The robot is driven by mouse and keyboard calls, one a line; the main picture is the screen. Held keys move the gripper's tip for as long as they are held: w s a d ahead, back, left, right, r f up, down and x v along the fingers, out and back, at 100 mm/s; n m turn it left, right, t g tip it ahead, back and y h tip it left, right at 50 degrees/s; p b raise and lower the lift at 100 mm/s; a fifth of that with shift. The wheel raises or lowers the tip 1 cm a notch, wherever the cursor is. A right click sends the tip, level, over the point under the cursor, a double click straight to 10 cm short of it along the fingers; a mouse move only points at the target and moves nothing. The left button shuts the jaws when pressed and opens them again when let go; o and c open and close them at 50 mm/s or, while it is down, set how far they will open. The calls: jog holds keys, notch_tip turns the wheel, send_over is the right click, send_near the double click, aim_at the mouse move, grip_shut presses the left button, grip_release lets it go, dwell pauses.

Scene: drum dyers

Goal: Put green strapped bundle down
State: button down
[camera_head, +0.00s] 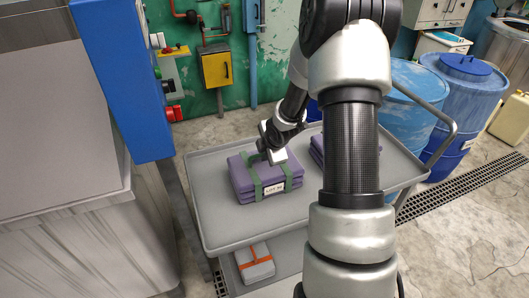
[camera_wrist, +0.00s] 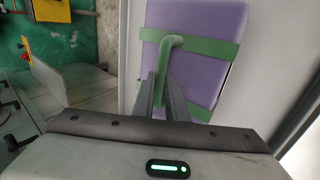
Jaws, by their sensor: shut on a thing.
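The green strapped bundle (camera_head: 242,184) is a stack of folded purple cloth with green straps and a white label, over the left part of the grey cart top (camera_head: 220,226). In the head view it looks level and in line with the cart top; I cannot tell whether it touches it. My gripper (camera_head: 270,152) is above the bundle, shut on its green strap handle. In the wrist view the fingers (camera_wrist: 165,97) pinch the green handle (camera_wrist: 168,47), with the purple bundle (camera_wrist: 200,25) beyond.
Another purple bundle (camera_head: 317,149) lies to the right on the cart, partly hidden by my arm. An orange-strapped grey bundle (camera_head: 255,264) is on the lower shelf. Blue drums (camera_head: 462,95) stand right, a blue control post (camera_head: 122,75) left. The cart's front left looks clear.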

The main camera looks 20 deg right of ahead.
jog(key=c, duration=1.8)
grip_release()
jog(key=shift+o, duration=0.2)
jog(key=shift+s+r, duration=0.1)
jog(key=shift+r, duration=0.2)
jog(key=p+v, duration=0.4)
jog(key=v, duration=0.7)
jog(key=shift+s+r, duration=0.15)
jog(key=shift+r, duration=0.1)
